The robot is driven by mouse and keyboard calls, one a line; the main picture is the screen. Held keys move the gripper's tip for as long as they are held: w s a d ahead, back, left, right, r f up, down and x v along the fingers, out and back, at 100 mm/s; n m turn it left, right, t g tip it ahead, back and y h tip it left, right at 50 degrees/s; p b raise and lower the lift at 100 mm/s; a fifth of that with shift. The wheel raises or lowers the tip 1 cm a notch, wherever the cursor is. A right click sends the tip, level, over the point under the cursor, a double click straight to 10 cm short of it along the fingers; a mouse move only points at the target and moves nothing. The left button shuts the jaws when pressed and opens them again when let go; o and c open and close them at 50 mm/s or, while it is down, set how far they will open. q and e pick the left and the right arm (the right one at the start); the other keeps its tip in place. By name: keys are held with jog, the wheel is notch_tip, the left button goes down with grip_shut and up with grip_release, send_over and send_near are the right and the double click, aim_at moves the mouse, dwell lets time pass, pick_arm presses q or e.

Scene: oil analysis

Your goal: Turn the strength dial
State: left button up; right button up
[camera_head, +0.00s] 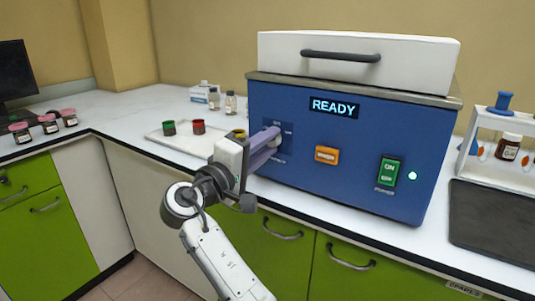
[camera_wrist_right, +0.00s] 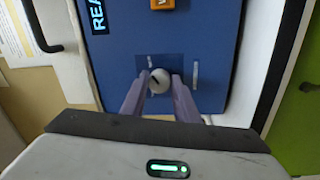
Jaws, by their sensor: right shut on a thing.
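The strength dial (camera_wrist_right: 159,80) is a round, pale grey knob with a dark pointer mark on the blue front panel of the machine (camera_head: 330,165). My right gripper (camera_wrist_right: 160,92) has its two purple fingers on either side of the dial, shut on it. In the head view my right gripper (camera_head: 268,146) reaches the left part of the panel and hides the dial. The display (camera_head: 334,107) reads READY. My left gripper is not in view.
An orange switch (camera_head: 327,155) and a green ON/OFF power switch (camera_head: 389,172) sit right of the dial. A tray (camera_head: 168,140) with small red and green cups lies at left. A bottle rack (camera_head: 505,125) and a dark mat (camera_head: 492,222) are at right.

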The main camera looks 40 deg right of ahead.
jog(key=shift+m, duration=0.5)
jog(key=o, duration=1.1)
jog(key=shift+c, duration=0.2)
jog(key=v, duration=1)
jog(key=shift+a+b, duration=0.25)
jog(key=shift+b, duration=0.2)
